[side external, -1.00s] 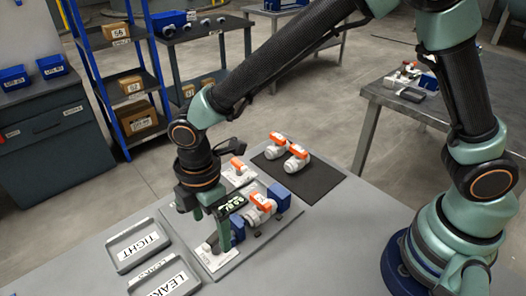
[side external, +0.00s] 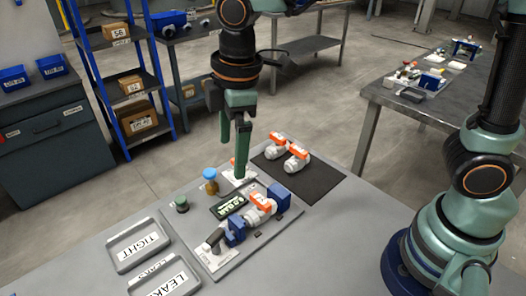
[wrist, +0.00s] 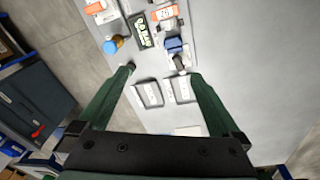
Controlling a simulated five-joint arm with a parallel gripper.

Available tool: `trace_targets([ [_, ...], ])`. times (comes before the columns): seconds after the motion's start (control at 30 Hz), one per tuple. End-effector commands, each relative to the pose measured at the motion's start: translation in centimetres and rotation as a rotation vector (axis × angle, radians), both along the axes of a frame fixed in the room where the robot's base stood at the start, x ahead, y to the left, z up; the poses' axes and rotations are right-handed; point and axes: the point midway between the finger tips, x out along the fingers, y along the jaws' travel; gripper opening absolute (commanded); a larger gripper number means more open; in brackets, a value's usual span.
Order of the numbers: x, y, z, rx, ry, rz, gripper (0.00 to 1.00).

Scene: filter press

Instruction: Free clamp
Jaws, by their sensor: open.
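The clamp has two blue blocks (side external: 235,232) and a dark handle (side external: 214,240) at its near-left end, on a light grey plate (side external: 265,232). A white valve with an orange handle (side external: 260,202) sits between the blocks. I cannot tell whether the clamp grips it. In the wrist view, one blue block (wrist: 173,45), the dark handle (wrist: 181,62) and the valve's orange part (wrist: 165,13) show at the top. My gripper (side external: 232,163) is open and empty, raised above the bench behind the clamp. Its two green fingers (wrist: 160,72) are spread wide in the wrist view.
A lit display (side external: 228,206) stands beside the clamp. A blue-capped bottle (side external: 210,183) and a small dark-green knob (side external: 181,204) are at the plate's left. Two more valves (side external: 289,152) lie on a black mat (side external: 325,181). The TIGHT tray (side external: 137,245) and LEAK tray (side external: 165,280) are front left.

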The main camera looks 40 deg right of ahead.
Motion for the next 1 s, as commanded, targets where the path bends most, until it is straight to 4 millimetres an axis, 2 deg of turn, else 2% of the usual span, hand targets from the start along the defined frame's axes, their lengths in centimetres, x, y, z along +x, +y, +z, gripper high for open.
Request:
trace_targets([
  [0.33,-0.2,-6.0,2.3,0.068,-0.075,-0.305,1.0],
  [0.7,-1.7,-12.1,3.7,0.15,-0.16,-0.638,1.0],
  [1.0,-2.8,-15.1,3.9,0.199,-0.207,-0.823,1.0],
])
